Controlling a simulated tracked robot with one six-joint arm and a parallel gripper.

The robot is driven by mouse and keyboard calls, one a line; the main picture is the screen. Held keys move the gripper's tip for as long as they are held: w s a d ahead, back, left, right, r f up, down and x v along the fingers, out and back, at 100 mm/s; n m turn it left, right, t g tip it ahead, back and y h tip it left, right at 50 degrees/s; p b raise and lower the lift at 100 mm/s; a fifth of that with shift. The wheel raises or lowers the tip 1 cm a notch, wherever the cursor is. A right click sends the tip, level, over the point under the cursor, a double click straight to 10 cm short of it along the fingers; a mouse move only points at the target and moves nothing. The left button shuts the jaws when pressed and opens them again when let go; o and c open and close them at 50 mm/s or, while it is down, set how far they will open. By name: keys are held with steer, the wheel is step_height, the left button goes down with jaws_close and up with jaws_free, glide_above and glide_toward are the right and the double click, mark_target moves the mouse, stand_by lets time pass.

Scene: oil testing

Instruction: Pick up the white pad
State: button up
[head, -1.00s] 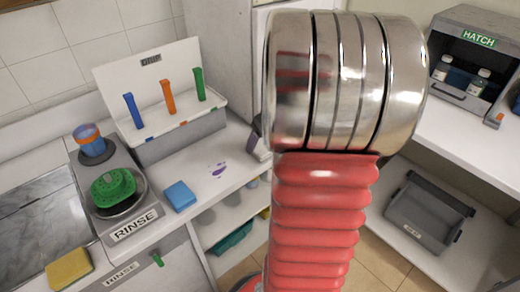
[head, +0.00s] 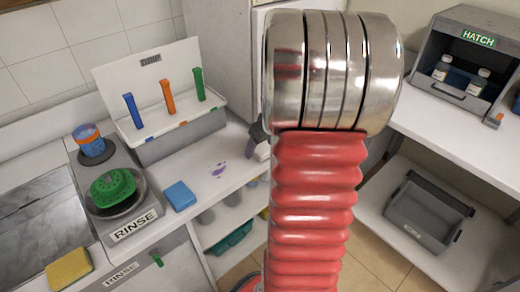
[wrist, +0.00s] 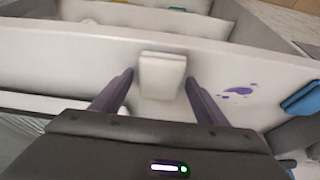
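The white pad (wrist: 162,72) is a small pale block in the wrist view, on the white counter near its edge. My gripper (wrist: 159,79) is open, with one dark purple finger on each side of the pad. A gap shows between the pad and each finger. In the head view, part of my gripper (head: 256,136) shows at the left of my arm. A bit of the white pad (head: 262,152) shows just below it; the rest is hidden by my arm.
A purple stain (head: 218,170) and a blue sponge (head: 180,195) are on the counter. A white box with coloured handles (head: 168,97) stands behind. The rinse station (head: 135,225) is at left, the hatch (head: 465,62) at right. A grey bin (head: 425,212) is on a lower shelf.

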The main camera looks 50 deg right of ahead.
mark_target(261, 148)
steer(key=c, duration=0.9)
step_height(261, 148, up, 10)
stand_by(0.4)
stand_by(0.3)
steer(key=o, duration=0.4)
steer(key=c, duration=0.3)
